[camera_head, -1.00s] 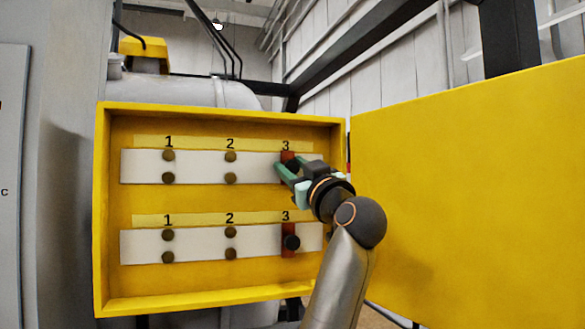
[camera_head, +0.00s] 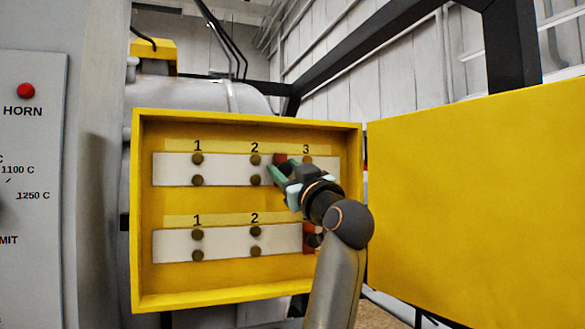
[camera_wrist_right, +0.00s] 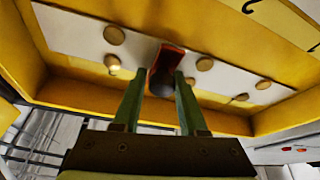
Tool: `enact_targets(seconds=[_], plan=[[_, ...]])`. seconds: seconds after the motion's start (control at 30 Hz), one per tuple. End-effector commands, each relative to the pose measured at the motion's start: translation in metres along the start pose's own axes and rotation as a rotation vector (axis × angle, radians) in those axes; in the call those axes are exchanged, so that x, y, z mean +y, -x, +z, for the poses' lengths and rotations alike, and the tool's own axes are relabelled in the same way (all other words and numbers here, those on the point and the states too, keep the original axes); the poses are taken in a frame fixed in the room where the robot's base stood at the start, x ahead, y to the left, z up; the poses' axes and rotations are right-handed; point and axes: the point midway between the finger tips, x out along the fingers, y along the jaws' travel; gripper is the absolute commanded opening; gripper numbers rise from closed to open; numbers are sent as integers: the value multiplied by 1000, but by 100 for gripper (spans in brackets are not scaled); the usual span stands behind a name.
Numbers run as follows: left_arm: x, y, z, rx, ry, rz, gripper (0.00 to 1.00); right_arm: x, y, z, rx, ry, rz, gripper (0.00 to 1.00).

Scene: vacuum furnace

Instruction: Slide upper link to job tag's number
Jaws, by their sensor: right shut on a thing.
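The upper link (camera_head: 280,159) is a red-orange bar with a dark knob on the upper white strip (camera_head: 226,170). It sits between the stud pairs at 2 and 3, nearer 2. My right gripper (camera_head: 279,173) is shut on its knob. In the right wrist view the green fingers (camera_wrist_right: 160,84) flank the dark knob of the orange link (camera_wrist_right: 170,54). The upper 3 studs (camera_head: 307,160) show bare at the top; the lower one is hidden by the gripper. No job tag is in view. My left gripper is not in view.
A lower red-orange link (camera_head: 308,232) sits at 3 on the lower strip (camera_head: 226,244), partly behind my right arm. The yellow box (camera_head: 140,215) has raised walls. Its open yellow door (camera_head: 470,200) stands to the right. A grey panel with a red button (camera_head: 26,90) is at left.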

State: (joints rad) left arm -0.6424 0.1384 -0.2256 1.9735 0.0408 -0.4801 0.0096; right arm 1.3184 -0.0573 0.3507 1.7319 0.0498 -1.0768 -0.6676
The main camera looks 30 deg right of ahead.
Motion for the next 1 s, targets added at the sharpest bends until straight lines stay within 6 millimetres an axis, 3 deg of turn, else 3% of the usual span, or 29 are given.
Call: enact_targets(seconds=[0.03, 0.2, 0.57, 0.6, 0.8, 1.0], plan=[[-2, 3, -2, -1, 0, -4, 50, -19, -3, -4, -5, 8, -13, 0], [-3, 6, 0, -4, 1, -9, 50, -46, -5, -11, -2, 4, -9, 0], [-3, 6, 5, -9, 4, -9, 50, -52, -4, -13, 2, 2, -6, 0], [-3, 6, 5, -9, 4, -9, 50, -52, -4, -13, 2, 2, -6, 43], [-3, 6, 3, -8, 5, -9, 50, -51, -4, -13, 2, 1, -5, 65], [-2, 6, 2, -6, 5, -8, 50, -50, -4, -13, 2, 1, -4, 66]])
